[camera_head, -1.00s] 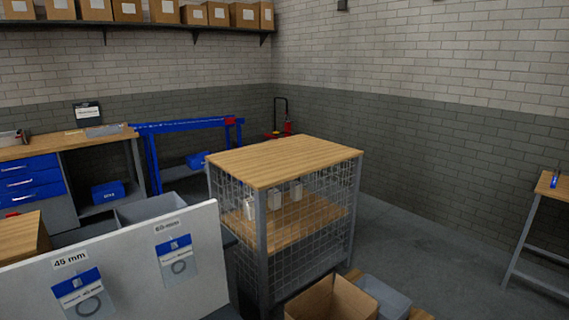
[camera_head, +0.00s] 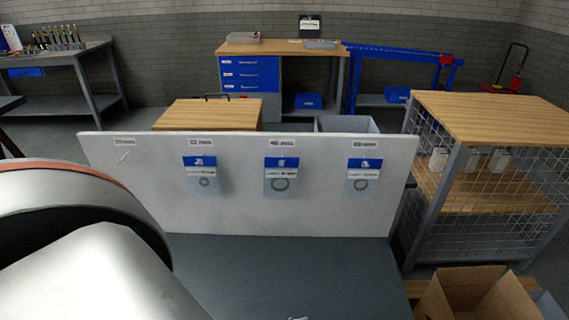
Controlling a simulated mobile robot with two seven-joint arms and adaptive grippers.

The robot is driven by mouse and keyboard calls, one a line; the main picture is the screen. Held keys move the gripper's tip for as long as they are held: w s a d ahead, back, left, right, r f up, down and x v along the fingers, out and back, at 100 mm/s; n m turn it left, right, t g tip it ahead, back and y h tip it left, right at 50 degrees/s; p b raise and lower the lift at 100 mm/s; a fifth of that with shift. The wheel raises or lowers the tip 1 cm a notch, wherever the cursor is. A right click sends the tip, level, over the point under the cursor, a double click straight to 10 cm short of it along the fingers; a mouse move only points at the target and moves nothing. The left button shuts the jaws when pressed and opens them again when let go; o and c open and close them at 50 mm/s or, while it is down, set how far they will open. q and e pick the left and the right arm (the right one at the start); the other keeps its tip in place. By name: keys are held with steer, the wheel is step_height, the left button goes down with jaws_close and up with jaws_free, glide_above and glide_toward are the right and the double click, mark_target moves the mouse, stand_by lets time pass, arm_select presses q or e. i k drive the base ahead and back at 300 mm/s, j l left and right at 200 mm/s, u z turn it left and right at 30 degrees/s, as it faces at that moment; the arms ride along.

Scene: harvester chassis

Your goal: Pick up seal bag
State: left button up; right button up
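Three seal bags with blue headers and clear fronts hang in a row on an upright white board. The left seal bag (camera_head: 204,177) shows a small ring, the middle seal bag (camera_head: 281,179) a larger ring, and the right seal bag (camera_head: 363,180) a ring of similar size. Each hangs below a small printed label; the print is too small to read surely. One of my arms fills the lower left.
A dark grey tabletop (camera_head: 290,270) lies in front of the white board (camera_head: 230,215), mostly clear. A wire-mesh cart (camera_head: 490,105) with a wooden top stands at right, an open cardboard box (camera_head: 478,298) below it. A workbench with blue drawers (camera_head: 250,75) stands behind.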

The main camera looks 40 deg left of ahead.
mark_target(204, 180)
steer(key=l+u, duration=0.1)
steer(key=u, duration=0.25)
steer(key=l+u, duration=0.1)
steer(key=u, duration=0.25)
steer(key=j+u, duration=0.2)
steer(key=u, duration=0.65)
